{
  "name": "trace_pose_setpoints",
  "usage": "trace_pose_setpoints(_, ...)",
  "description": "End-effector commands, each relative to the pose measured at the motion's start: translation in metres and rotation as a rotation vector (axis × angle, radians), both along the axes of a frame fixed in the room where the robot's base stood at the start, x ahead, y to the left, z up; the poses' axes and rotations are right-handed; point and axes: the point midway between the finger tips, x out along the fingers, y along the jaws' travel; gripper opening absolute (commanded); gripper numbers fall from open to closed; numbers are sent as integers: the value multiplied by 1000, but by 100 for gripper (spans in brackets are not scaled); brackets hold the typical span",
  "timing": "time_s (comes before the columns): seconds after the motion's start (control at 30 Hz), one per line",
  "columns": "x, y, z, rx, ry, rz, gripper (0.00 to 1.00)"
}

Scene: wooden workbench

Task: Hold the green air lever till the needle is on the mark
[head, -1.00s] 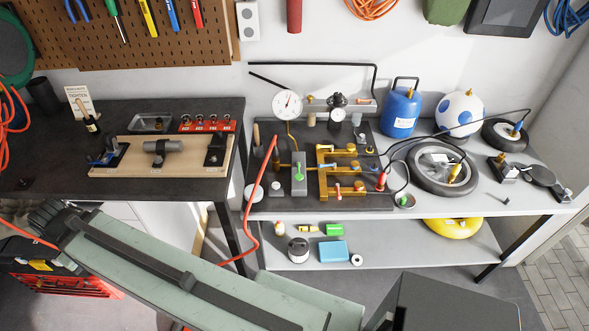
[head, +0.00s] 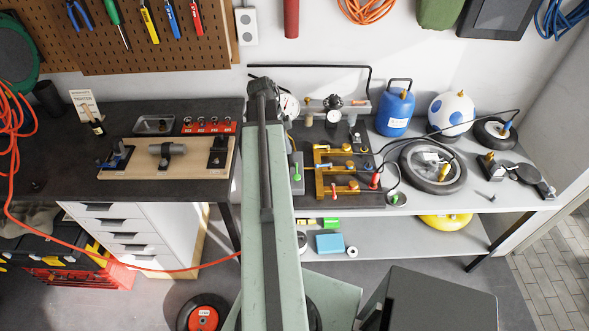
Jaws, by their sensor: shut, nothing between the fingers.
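The green air lever (head: 297,172) stands on a small grey block (head: 298,187) on the dark board, just right of my arm. The round white gauge (head: 290,106) is behind the board, and my arm covers its left part. I cannot make out its needle or mark. My pale green arm link rises from the bottom of the picture to a dark joint beside the gauge. My gripper does not show, so its place relative to the lever cannot be seen.
A wooden fixture board (head: 190,172) lies on the left bench (head: 60,150).

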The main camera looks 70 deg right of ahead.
Motion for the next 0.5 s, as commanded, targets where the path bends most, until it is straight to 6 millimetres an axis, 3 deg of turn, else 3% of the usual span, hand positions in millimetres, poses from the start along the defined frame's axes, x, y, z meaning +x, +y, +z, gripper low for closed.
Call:
trace_pose_setpoints(0.27,1,0,-4,1,-1,5,0)
trace_pose_setpoints(0.5,-5,-2,-35,1,-1,6,0)
